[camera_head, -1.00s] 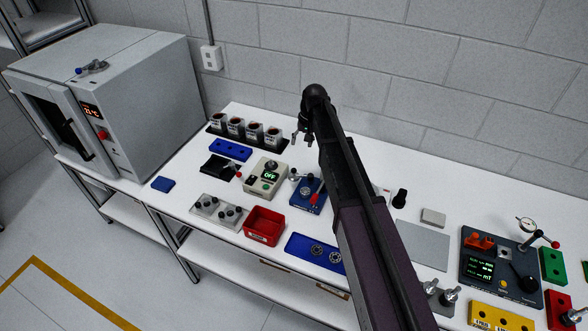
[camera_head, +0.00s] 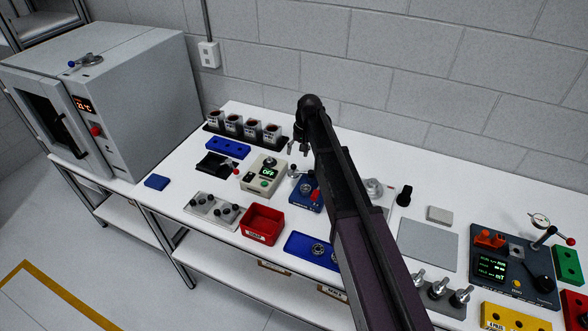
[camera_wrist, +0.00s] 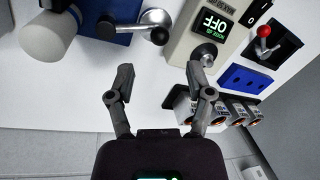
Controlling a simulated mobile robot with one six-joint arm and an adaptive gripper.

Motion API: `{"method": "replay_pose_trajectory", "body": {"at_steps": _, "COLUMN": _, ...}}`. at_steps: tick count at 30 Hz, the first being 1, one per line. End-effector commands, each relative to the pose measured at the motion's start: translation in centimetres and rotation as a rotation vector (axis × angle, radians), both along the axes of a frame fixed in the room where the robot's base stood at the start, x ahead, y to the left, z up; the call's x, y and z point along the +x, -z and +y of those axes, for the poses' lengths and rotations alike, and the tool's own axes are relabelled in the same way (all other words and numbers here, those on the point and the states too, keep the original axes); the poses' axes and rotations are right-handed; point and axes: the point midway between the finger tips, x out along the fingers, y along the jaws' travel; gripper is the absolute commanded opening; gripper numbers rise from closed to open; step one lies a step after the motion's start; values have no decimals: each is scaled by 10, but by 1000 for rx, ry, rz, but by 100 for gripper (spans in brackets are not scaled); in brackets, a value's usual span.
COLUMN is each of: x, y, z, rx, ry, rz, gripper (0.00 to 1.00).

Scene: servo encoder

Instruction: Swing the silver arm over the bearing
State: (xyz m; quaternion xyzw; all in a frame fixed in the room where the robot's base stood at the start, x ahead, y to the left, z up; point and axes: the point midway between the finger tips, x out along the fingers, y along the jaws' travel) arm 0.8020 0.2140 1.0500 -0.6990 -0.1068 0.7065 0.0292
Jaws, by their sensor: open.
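The silver arm (camera_wrist: 150,19), a short bar with a black ball at its end, stands on the blue fixture (camera_wrist: 93,9) in the wrist view. In the head view the blue fixture (camera_head: 303,201) is partly behind my arm, and its silver arm (camera_head: 294,172) points left. A round metal piece (camera_head: 306,187) sits on the fixture; I cannot tell if it is the bearing. My gripper (camera_wrist: 158,75) is open and empty, with the silver arm's black ball ahead of the gap between its fingers, apart from them. It also shows in the head view (camera_head: 298,149), behind the fixture.
A control box (camera_head: 263,176) reading OFF stands close left of the fixture. A row of cups (camera_head: 252,130) is behind it. A red bin (camera_head: 263,224) and a blue tray (camera_head: 297,243) with ring parts are in front. The wall is close behind.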

Motion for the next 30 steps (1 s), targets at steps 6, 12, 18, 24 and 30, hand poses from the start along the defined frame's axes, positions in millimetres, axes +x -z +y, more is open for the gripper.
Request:
{"method": "replay_pose_trajectory", "body": {"at_steps": 6, "x": 0, "y": 22, "z": 4, "rx": 0, "ry": 0, "rz": 0, "gripper": 67}}
{"method": "replay_pose_trajectory", "body": {"at_steps": 12, "x": -1, "y": 37, "z": 7, "rx": 0, "ry": 0, "rz": 0, "gripper": 67}}
{"method": "replay_pose_trajectory", "body": {"at_steps": 18, "x": -1, "y": 51, "z": 10, "rx": 0, "ry": 0, "rz": 0, "gripper": 67}}
{"method": "replay_pose_trajectory", "body": {"at_steps": 24, "x": -1, "y": 60, "z": 12, "rx": 0, "ry": 0, "rz": 0, "gripper": 67}}
{"method": "replay_pose_trajectory", "body": {"at_steps": 30, "x": -1, "y": 62, "z": 13, "rx": 0, "ry": 0, "rz": 0, "gripper": 67}}
